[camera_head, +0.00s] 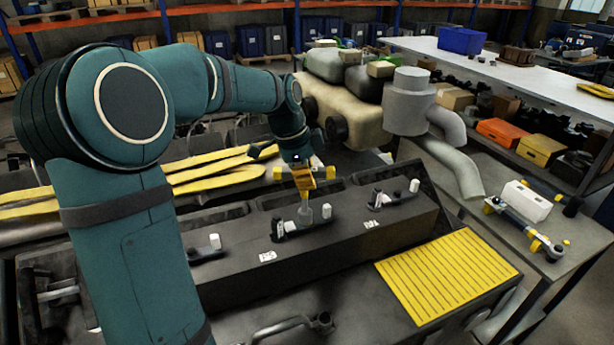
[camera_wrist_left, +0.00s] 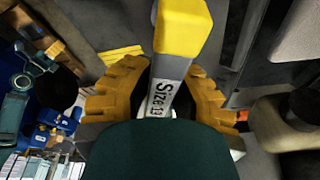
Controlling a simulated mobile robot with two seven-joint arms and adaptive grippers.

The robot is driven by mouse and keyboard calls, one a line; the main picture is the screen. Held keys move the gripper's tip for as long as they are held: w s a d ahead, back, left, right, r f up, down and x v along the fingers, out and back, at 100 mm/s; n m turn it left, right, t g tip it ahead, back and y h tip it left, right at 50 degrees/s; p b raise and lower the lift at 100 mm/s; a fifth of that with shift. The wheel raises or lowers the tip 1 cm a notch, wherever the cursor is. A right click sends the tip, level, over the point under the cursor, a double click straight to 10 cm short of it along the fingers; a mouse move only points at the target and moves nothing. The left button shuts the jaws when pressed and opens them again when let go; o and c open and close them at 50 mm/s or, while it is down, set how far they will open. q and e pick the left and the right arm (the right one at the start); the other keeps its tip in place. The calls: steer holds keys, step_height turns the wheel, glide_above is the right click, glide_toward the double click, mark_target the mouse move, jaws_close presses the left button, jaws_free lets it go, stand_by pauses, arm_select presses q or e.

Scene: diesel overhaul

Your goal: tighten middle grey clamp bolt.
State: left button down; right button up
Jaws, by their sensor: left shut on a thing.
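My left gripper (camera_head: 303,178) is above the middle of the long dark engine block (camera_head: 345,240). It is shut on a T-shaped tool with yellow handle ends (camera_head: 277,173), whose grey shaft (camera_head: 305,208) points down at the middle clamp (camera_head: 290,227). In the left wrist view, the orange-brown fingers (camera_wrist_left: 163,90) close on both sides of the grey tool (camera_wrist_left: 171,68), labelled "Size: 13", with a yellow end. A light grey cylinder (camera_head: 327,210) stands beside the shaft. Whether the tool tip touches the bolt cannot be told. My right gripper is not in view.
Similar clamps with white cylinders stand left (camera_head: 215,241) and right (camera_head: 413,186) on the block. A yellow ribbed mat (camera_head: 447,276) lies at front right. The side table holds a wrench (camera_head: 522,226) and a white box (camera_head: 527,201). A large grey pipe (camera_head: 410,105) rises behind.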

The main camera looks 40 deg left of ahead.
arm_select(q)
steer(key=m+g, duration=0.1)
steer(key=m, duration=0.2)
steer(key=shift+m+h, duration=0.3)
steer(key=shift+m, duration=0.1)
steer(key=m+g+p, duration=0.1)
steer(key=m, duration=0.3)
steer(key=shift+s, duration=0.1)
steer(key=m+g+p, duration=0.1)
steer(key=m+p, duration=0.1)
steer(key=m, duration=0.3)
steer(key=shift+d+m, duration=0.1)
steer(key=shift+m, duration=0.3)
steer(key=shift+s+m+g+p, duration=0.1)
steer(key=shift+m+g+p, duration=0.35)
steer(key=shift+m, duration=0.75)
steer(key=shift+f+m, duration=0.1)
steer(key=shift+m, duration=0.3)
